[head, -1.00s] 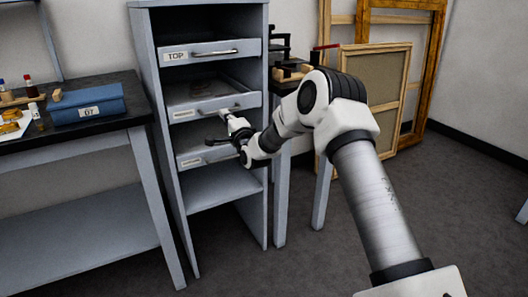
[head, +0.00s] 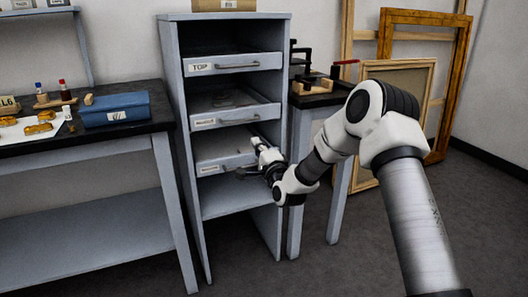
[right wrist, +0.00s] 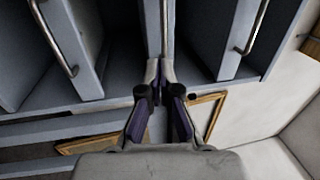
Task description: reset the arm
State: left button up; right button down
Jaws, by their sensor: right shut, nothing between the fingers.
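My right arm reaches in from the right in the head view. Its gripper (head: 256,146) is in front of the grey drawer cabinet (head: 182,120), by the right end of the lowest drawer (head: 222,163). In the right wrist view the fingers (right wrist: 159,74) are together and hold nothing. They point at the cabinet's drawer fronts; whether they touch anything I cannot tell. The drawer labelled TOP (head: 228,65) and the middle drawer (head: 228,117) are above the gripper. Part of the lowest drawer's front is hidden behind the gripper. My left gripper is not in view.
A dark-topped bench (head: 150,103) with a blue box (head: 115,109) stands left of the cabinet. A dark-topped stand (head: 312,99) with a clamp-like tool is to its right. Wooden frames (head: 430,85) lean on the wall behind my arm. Open floor lies in front.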

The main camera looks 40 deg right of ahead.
jog(key=s+a+f+n+g+y, duration=0.25)
jog(key=s+a+f, duration=0.35)
jog(key=f, duration=0.5)
jog(key=s+a+f+n+g+y, duration=0.1)
jog(key=s+a+f+n+g, duration=0.25)
jog(key=s+a+f, duration=0.45)
jog(key=s+a+f+n+g+y, duration=0.25)
jog(key=s+a+f, duration=0.2)
jog(key=f, duration=0.85)
jog(key=s+a+f+n+g+h, duration=0.1)
jog(key=s+a+f+n+g, duration=0.2)
jog(key=s, duration=0.5)
jog(key=s+a+f+n+g, duration=0.15)
jog(key=s+f+g, duration=0.25)
jog(key=s, duration=0.4)
jog(key=s+d+n+g, duration=0.1)
jog(key=s+n+g, duration=0.4)
jog(key=s, duration=0.6)
notch_tip(320, 180, up, 26)
jog(key=n+t+p, duration=0.1)
jog(key=n+p, duration=0.1)
jog(key=p, duration=2.4)
jog(key=shift+w+h, duration=0.2)
jog(key=shift+h, duration=0.1)
